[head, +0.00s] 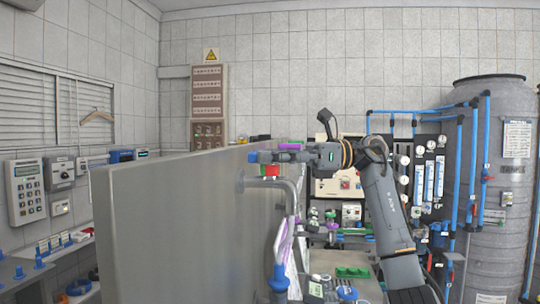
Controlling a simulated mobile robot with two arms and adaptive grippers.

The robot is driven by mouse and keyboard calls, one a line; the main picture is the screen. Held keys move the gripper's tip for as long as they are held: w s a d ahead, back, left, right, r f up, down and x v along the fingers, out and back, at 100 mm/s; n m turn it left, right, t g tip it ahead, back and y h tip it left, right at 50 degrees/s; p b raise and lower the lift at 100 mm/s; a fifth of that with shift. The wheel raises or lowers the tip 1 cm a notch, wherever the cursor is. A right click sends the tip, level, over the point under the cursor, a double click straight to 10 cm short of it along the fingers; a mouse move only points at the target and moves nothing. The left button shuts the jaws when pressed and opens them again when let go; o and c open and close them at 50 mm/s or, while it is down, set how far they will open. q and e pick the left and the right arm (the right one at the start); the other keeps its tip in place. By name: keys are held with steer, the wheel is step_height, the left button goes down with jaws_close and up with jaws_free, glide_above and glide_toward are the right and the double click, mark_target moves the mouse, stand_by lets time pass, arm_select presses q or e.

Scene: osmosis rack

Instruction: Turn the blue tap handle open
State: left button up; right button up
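A small blue part (260,157), which looks like the tap handle, shows at the top edge of a large grey panel. It sits above a bent grey pipe (272,183). My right gripper (284,157) reaches in from the right and points left at the blue part. Its fingers are at or very near the blue part; I cannot tell whether they touch it. The fingers are too small and overlapped to show whether they are open or shut. My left gripper is not in view.
The tall grey panel (170,225) fills the left centre and hides what lies behind it. A red part (269,171) sits just below the gripper. A grey tank (493,190) with blue pipes stands at right. Wall-mounted meters (25,190) are at left.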

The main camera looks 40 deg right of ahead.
steer(key=shift+w, duration=0.15)
jaws_close()
steer(key=shift+d+f+m+t+h+b, duration=0.1)
steer(key=shift+f+m+t+h+b, duration=0.15)
steer(key=shift+m+t+h+b, duration=0.35)
steer(key=shift+m+t+b, duration=0.3)
steer(key=shift+t, duration=0.3)
steer(key=shift+m+t+h, duration=0.4)
steer(key=shift+t+h, duration=0.2)
steer(key=shift+h, duration=0.1)
steer(key=shift+r+m+t+h+b, duration=0.2)
steer(key=shift+m+t+h+b, duration=0.15)
steer(key=shift+m+t+h, duration=0.55)
jaws_free()
